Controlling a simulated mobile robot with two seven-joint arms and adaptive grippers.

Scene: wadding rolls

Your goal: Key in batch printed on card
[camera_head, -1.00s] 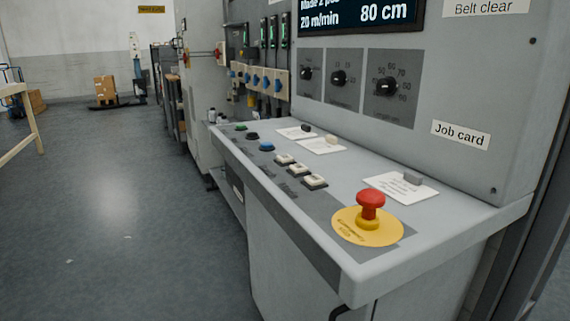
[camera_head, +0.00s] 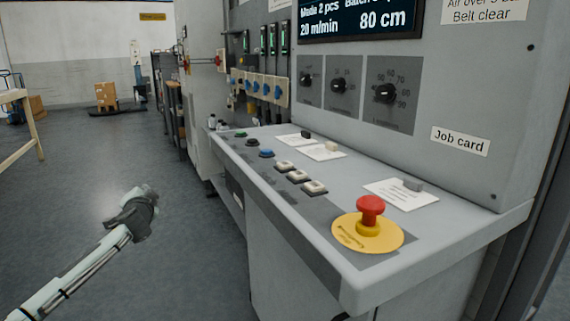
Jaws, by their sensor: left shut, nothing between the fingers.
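A white job card (camera_head: 400,193) lies on the sloped console under a grey clip, below the "Job card" label (camera_head: 460,141); its print is too small to read. Three pale square push buttons (camera_head: 299,176) sit in a row on the console. Green, black and blue buttons (camera_head: 266,153) are farther along it. The dark display (camera_head: 360,18) reads "Made 2 pcs", "20 m/min", "80 cm" and part of a batch line. My left gripper (camera_head: 150,192) is shut and empty, over the floor left of the console, apart from it. My right gripper is not in view.
A red emergency stop (camera_head: 370,209) on a yellow disc stands at the console's near end. Three black dials (camera_head: 385,93) are on the upright panel. Two more cards (camera_head: 325,151) lie farther back. The floor (camera_head: 90,180) at the left is open.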

